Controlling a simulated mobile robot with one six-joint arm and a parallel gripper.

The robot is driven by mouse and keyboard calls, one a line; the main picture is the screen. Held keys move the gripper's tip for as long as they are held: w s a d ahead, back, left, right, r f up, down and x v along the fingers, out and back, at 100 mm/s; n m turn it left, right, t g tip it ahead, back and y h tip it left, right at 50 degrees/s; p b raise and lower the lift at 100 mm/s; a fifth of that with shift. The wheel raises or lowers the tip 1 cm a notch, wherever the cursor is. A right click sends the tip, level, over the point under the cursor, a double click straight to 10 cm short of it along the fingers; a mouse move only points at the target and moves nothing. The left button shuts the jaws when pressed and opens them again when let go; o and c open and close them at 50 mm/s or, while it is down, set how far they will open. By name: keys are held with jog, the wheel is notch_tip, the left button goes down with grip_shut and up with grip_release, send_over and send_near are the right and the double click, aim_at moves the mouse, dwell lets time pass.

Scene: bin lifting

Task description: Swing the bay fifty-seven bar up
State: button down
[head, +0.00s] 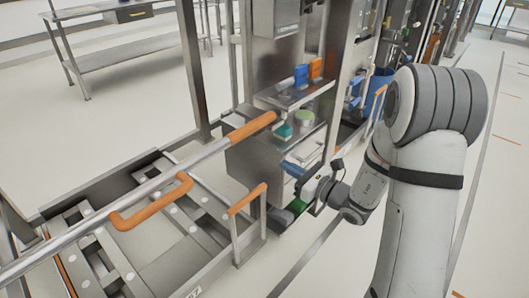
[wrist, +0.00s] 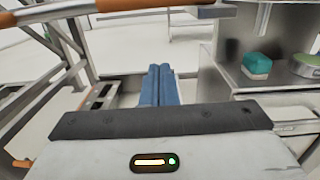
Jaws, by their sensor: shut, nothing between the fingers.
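A long silver bar (head: 170,174) crosses the head view from the lower left to the middle, above a low metal frame. It has an orange grip (head: 251,126) at its far end and a bent orange handle (head: 152,206) partway along. My gripper (head: 290,168) is to the right of the bar's end and lower in the picture, apart from it. In the wrist view its blue fingers (wrist: 159,85) are together and empty. An orange bar (wrist: 135,4) crosses the top of that view; I cannot tell which bar it is.
A steel cabinet (head: 251,166) stands behind my gripper, with a teal and white item (head: 284,132) on its shelf. A short orange-topped rail (head: 247,199) stands at the frame's near right. Open floor lies right of the frame.

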jog(key=w+a+r+b, duration=0.2)
jog(key=w+a+r, duration=0.2)
jog(key=w+a, duration=0.3)
jog(key=shift+a, duration=0.6)
jog(key=shift+r, duration=0.1)
